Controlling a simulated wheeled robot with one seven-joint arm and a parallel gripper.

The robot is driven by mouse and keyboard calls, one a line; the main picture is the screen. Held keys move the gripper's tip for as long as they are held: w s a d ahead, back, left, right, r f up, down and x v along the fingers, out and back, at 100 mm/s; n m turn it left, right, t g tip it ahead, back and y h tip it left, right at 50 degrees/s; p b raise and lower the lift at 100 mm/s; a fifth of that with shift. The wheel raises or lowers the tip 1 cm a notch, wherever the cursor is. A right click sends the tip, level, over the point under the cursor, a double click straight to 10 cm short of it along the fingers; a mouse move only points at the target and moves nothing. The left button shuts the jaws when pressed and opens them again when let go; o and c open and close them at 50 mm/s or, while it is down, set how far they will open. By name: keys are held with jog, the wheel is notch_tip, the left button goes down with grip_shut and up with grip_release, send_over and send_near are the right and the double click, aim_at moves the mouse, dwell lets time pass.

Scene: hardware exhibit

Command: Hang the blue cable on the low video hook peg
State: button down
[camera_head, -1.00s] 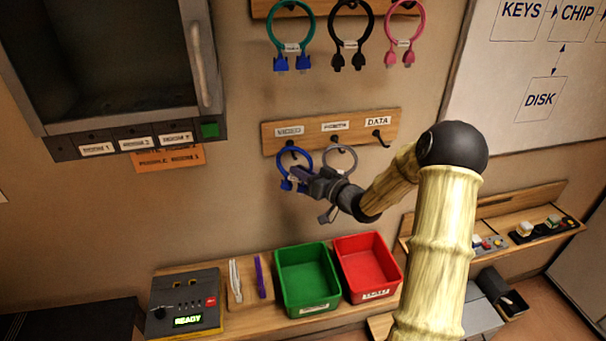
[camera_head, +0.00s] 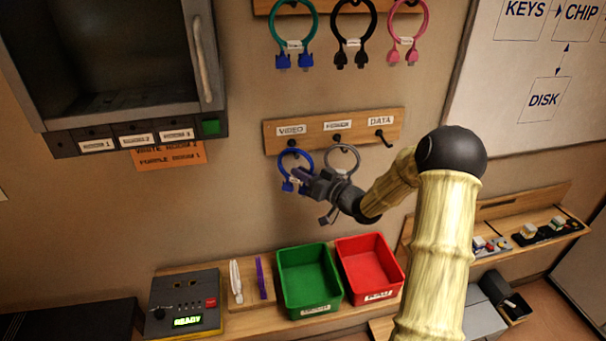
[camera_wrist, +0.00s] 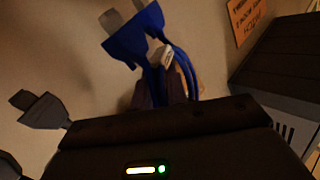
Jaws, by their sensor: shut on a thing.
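The blue cable (camera_head: 282,157) is a loop with blue plugs at its lower end. Its top is at the low video hook peg under the VIDEO label (camera_head: 291,130); whether the loop is over the peg or just in front of it I cannot tell. My gripper (camera_head: 300,176) is shut on the cable's lower part near the plugs. In the wrist view the fingers (camera_wrist: 161,90) close around it by its white tag, with a blue plug (camera_wrist: 132,38) sticking out beyond.
A grey cable (camera_head: 356,155) hangs on the middle peg, close beside my gripper. The low DATA peg (camera_head: 384,139) is empty. Teal (camera_head: 274,22), black (camera_head: 374,25) and pink (camera_head: 426,20) cables hang above. Green (camera_head: 308,281) and red (camera_head: 369,267) bins stand below.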

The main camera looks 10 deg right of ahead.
jog(key=c, duration=1.3)
grip_release()
jog(key=shift+s+d, duration=0.1)
jog(key=shift+s+d+f, duration=0.1)
jog(key=shift+s+d, duration=0.05)
jog(key=shift+s, duration=0.05)
jog(key=b+v, duration=0.6)
jog(key=v, duration=1)
jog(key=shift+s+d+b, duration=0.25)
jog(key=shift+b, duration=0.1)
